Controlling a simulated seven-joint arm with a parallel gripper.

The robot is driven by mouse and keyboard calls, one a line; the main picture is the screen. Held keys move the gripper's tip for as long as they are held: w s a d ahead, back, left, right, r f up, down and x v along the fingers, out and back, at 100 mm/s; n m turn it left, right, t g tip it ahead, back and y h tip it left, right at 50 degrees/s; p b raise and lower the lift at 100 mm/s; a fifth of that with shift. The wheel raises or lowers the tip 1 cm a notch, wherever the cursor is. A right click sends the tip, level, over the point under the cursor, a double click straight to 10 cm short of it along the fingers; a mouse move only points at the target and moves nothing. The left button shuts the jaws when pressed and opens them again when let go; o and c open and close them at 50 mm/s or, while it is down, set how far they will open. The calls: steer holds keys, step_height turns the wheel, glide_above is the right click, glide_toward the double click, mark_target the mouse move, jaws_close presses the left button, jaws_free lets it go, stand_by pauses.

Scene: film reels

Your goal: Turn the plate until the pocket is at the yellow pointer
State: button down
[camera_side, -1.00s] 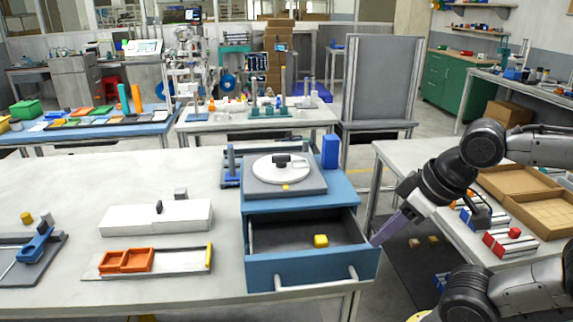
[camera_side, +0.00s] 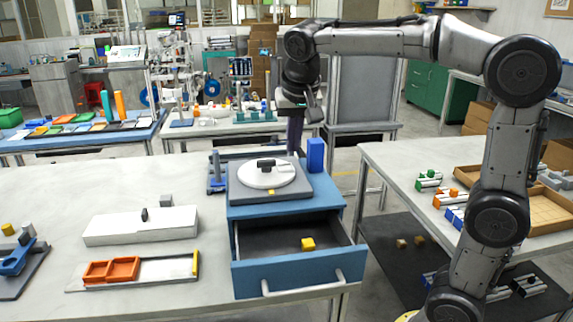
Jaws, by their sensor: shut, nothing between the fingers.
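The plate (camera_side: 285,176) is a white round disc lying flat on a grey square base (camera_side: 240,186), on top of the blue drawer cabinet. A black handle-like piece (camera_side: 266,165) stands on the plate. A small yellow mark, seemingly the pointer (camera_side: 271,192), is at the front of the base. I cannot make out the pocket at this size. My gripper (camera_side: 293,152) points down with its purple fingers shut and empty. It appears at the far right side of the plate, beside the blue block; whether it touches the plate I cannot tell.
A blue upright block (camera_side: 316,155) stands on the cabinet's right. The cabinet's drawer (camera_side: 290,272) is open, with a yellow cube (camera_side: 308,244) inside. A blue post (camera_side: 215,165) stands left of the base. A white box (camera_side: 140,226) and orange tray (camera_side: 110,270) lie on the left table.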

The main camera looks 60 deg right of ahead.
mark_target(287, 173)
steer(key=x, duration=1)
steer(key=shift+f, duration=0.4)
steer(key=shift+w+d+r, duration=0.15)
steer(key=shift+w+d, duration=0.75)
steer(key=shift+d, duration=0.05)
steer(key=shift+w+d, duration=0.5)
steer(key=shift+d+n+y, duration=0.3)
steer(key=shift+d+n, duration=0.3)
steer(key=shift+n, duration=0.5)
